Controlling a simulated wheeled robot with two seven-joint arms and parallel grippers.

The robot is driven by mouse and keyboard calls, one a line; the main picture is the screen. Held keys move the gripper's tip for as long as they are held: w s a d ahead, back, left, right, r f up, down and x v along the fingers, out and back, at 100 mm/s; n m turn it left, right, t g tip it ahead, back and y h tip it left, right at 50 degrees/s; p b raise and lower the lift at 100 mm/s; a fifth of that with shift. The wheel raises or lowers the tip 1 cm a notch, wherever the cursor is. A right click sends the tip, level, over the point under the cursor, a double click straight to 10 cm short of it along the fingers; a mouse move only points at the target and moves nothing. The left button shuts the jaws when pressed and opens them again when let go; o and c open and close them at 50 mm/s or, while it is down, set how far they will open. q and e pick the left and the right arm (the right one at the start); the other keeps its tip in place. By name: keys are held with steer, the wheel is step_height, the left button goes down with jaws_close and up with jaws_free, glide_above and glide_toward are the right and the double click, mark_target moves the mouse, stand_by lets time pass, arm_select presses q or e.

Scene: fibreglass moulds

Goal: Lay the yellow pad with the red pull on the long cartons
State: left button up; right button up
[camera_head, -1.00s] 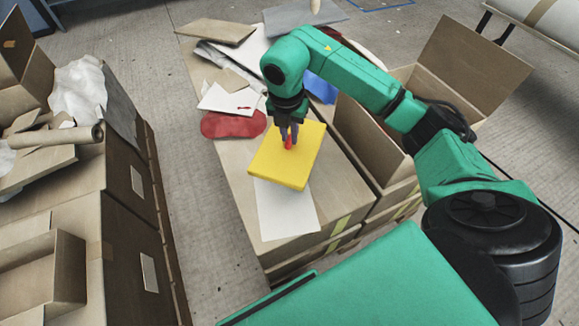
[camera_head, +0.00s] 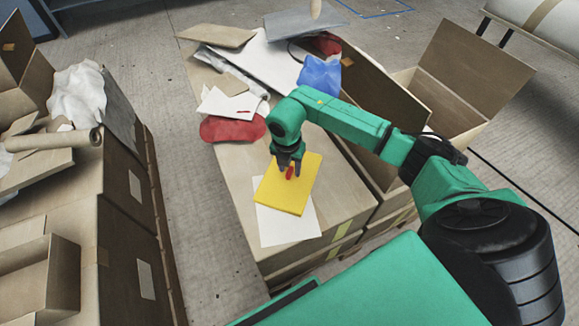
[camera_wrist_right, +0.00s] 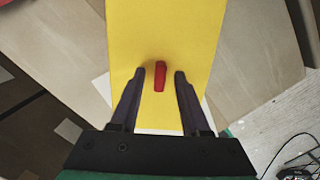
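The yellow pad (camera_head: 285,193) lies on top of the long cartons (camera_head: 240,215), partly over a white sheet (camera_head: 290,229). Its red pull (camera_head: 290,173) stands up from its upper face; the pull also shows in the right wrist view (camera_wrist_right: 160,77). My right gripper (camera_head: 293,170) is directly above the pad. In the right wrist view its fingers (camera_wrist_right: 159,73) are spread on either side of the pull, with a gap on both sides. My left gripper is not in view.
A red rounded piece (camera_head: 233,128), white sheets (camera_head: 226,103) and a blue bag (camera_head: 320,75) lie farther back on the cartons. An open box (camera_head: 452,80) stands to the right. Stacked boxes with scraps (camera_head: 120,210) stand at the left, across a floor gap.

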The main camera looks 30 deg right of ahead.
mark_target(288, 174)
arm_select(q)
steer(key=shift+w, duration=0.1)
arm_select(e)
steer(key=shift+r, duration=0.25)
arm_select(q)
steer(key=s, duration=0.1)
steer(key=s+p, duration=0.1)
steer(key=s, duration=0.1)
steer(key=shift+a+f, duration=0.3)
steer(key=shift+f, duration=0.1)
arm_select(e)
step_height(288, 174, up, 12)
steer(key=s+a, duration=0.1)
steer(key=shift+f, duration=0.15)
